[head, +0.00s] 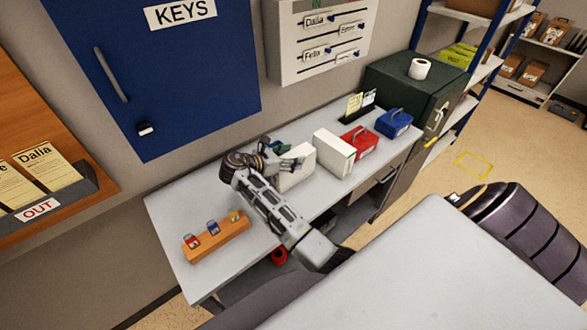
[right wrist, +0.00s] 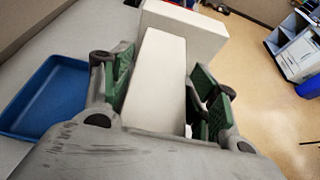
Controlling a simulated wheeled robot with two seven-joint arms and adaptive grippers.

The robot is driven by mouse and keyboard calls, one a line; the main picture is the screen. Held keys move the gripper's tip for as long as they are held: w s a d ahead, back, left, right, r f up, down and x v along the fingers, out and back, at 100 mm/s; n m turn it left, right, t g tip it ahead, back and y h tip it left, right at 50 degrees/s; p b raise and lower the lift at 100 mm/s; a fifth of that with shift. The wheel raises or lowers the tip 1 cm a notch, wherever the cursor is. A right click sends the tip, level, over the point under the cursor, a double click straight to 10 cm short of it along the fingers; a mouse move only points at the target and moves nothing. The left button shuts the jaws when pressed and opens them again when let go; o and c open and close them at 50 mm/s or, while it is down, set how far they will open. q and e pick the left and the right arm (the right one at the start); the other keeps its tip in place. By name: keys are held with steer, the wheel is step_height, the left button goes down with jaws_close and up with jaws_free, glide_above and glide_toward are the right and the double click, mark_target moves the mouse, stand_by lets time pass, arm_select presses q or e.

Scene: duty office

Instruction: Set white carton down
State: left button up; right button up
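My right gripper (head: 277,157) is over the desk, at the near left side of a white carton (head: 297,172). In the right wrist view the same carton (right wrist: 158,80) lies between the green-padded fingers (right wrist: 160,95), which appear to touch both its sides. The carton stands upright at the desk top; whether its base rests there is hard to tell. A second white carton (head: 335,153) stands just beyond it, and also shows in the right wrist view (right wrist: 190,32). My left gripper is not in view.
The desk (head: 170,215) also carries a red box (head: 360,142), a blue box (head: 394,123) and a wooden block with coloured tags (head: 216,238). A blue tray (right wrist: 45,98) lies left of the gripper in the right wrist view. A blue key cabinet (head: 160,80) hangs behind.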

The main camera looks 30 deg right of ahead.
steer(key=shift+s, duration=0.1)
steer(key=c, duration=1.1)
steer(key=shift+r, duration=0.1)
steer(key=shift+r, duration=0.5)
step_height(320, 180, up, 9)
steer(key=b, duration=0.1)
